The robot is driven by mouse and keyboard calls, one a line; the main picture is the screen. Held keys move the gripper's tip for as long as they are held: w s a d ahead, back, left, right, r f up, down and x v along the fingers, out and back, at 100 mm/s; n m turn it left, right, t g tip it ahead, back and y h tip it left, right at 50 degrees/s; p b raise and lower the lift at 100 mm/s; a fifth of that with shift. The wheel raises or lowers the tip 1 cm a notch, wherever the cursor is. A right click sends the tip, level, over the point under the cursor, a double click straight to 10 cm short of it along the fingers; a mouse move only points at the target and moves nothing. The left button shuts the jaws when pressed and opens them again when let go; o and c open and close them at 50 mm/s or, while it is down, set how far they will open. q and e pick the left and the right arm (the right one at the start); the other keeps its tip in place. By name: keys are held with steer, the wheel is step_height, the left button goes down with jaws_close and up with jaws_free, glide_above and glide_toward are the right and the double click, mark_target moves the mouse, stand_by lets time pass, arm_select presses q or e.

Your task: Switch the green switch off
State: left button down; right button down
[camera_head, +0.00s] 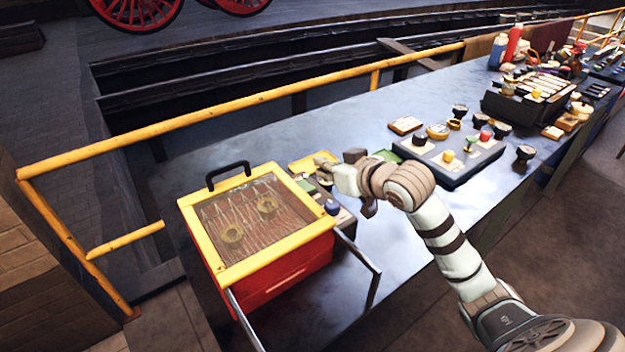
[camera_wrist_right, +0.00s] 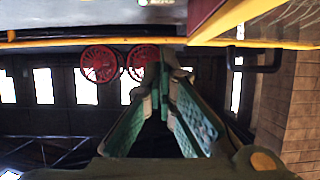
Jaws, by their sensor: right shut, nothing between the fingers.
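My right gripper (camera_head: 324,163) reaches in from the right over the small dark control box (camera_head: 345,217) beside the red and yellow case. Its fingers are shut and empty; in the right wrist view, the fingertips (camera_wrist_right: 163,62) meet. A blue knob (camera_head: 332,207) stands on this box, just below the gripper in the picture. The gripper and wrist hide part of the box. I cannot pick out a green switch for certain. A small green piece (camera_head: 472,140) shows on the grey panel (camera_head: 430,163) to the right. My left gripper is not in view.
The red case with a yellow-framed lid (camera_head: 193,224) and black handle stands left of the gripper. A yellow tray (camera_head: 300,165) lies behind the gripper. A yellow railing (camera_head: 240,106) runs along the table's far edge. Bare table (camera_head: 300,130) lies behind the tray.

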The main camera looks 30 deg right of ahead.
glide_above(311, 189)
steer(key=f, duration=0.2)
steer(key=shift+w+f+b, duration=0.3)
steer(key=shift+b, duration=0.1)
steer(key=f, duration=0.2)
steer(key=shift+s+f+b, duration=0.3)
steer(key=shift+f, duration=0.1)
steer(key=shift+s+d+f, duration=0.1)
steer(key=shift+s+f, duration=0.1)
steer(key=shift+f, duration=0.3)
